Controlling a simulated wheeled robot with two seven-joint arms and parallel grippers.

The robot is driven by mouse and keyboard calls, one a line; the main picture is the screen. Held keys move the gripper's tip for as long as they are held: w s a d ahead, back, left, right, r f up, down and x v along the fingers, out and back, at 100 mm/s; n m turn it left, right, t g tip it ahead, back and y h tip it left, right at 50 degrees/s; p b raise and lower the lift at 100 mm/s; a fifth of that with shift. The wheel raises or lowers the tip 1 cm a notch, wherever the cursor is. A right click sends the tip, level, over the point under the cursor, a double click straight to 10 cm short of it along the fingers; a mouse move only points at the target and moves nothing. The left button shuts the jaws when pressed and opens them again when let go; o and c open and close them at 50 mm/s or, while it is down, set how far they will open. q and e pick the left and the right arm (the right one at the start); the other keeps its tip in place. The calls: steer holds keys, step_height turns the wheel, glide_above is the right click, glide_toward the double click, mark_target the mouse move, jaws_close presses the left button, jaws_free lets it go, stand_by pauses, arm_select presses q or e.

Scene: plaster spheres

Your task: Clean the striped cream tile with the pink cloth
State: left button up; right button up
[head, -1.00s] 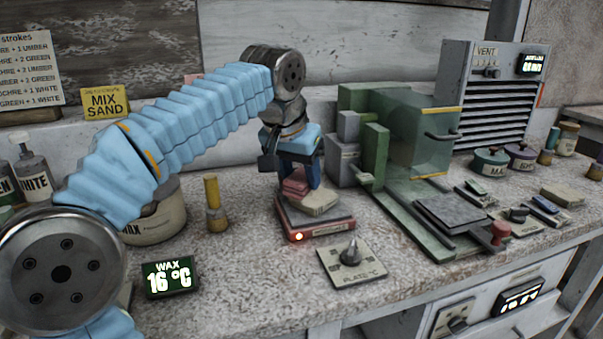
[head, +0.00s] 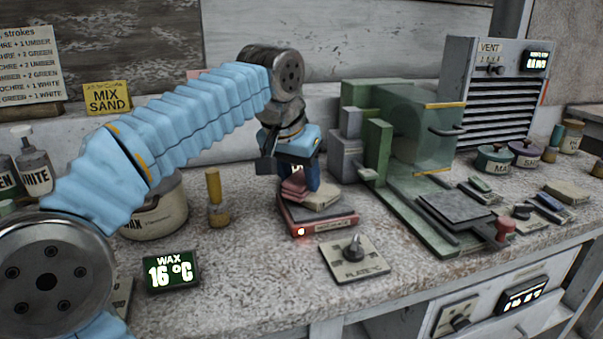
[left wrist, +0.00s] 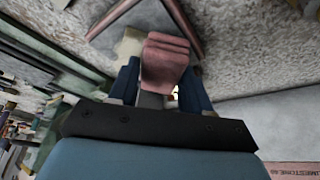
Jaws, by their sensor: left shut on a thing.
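The pink cloth (head: 293,188) is a folded pad between the fingers of my left gripper (head: 302,180), which is shut on it. A cream tile (head: 323,199) lies flat on the red-sided plate (head: 325,226). The cloth is at the tile's left part, tilted; I cannot tell whether it touches. Stripes on the tile are too small to make out. In the left wrist view the cloth (left wrist: 165,62) covers part of the tile (left wrist: 131,44). My right gripper is not in view.
A plate dial (head: 353,259) stands in front of the plate. The green machine (head: 405,140) with a clear guard is close on its right. A yellow-topped brush (head: 214,195) and a wax pot (head: 158,212) stand left. The bench front is mostly clear.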

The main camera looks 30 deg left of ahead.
arm_select(q)
steer(key=shift+s+f, duration=0.1)
steer(key=shift+s, duration=0.3)
steer(key=shift+w, duration=0.3)
steer(key=shift+w+p, duration=0.55)
steer(key=shift+w, duration=0.1)
steer(key=shift+w+a, duration=0.15)
steer(key=shift+w, duration=1)
